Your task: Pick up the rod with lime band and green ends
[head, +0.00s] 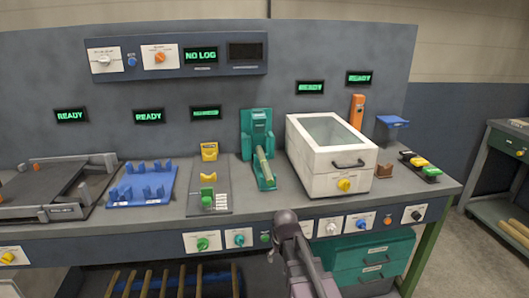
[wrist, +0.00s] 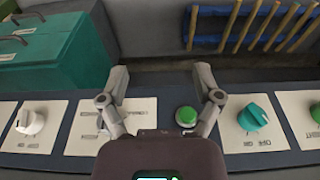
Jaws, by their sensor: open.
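No lime band or green ends can be made out on any rod at this size. Several plain wooden rods (head: 163,283) lie side by side in a dark bay under the bench, and they also show at the top right of the wrist view (wrist: 262,25). One pale rod (head: 263,166) leans in the green fixture (head: 257,128) on the bench. My gripper (wrist: 162,82) is open and empty in the wrist view, in front of the bench's control panel and apart from the rods. In the head view its fingers cannot be made out.
The bench front carries knobs and a green button (wrist: 186,116). A white lidded box (head: 318,181), a blue rack (head: 142,196) and a dark frame (head: 60,213) occupy the bench top. Floor shows at far right.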

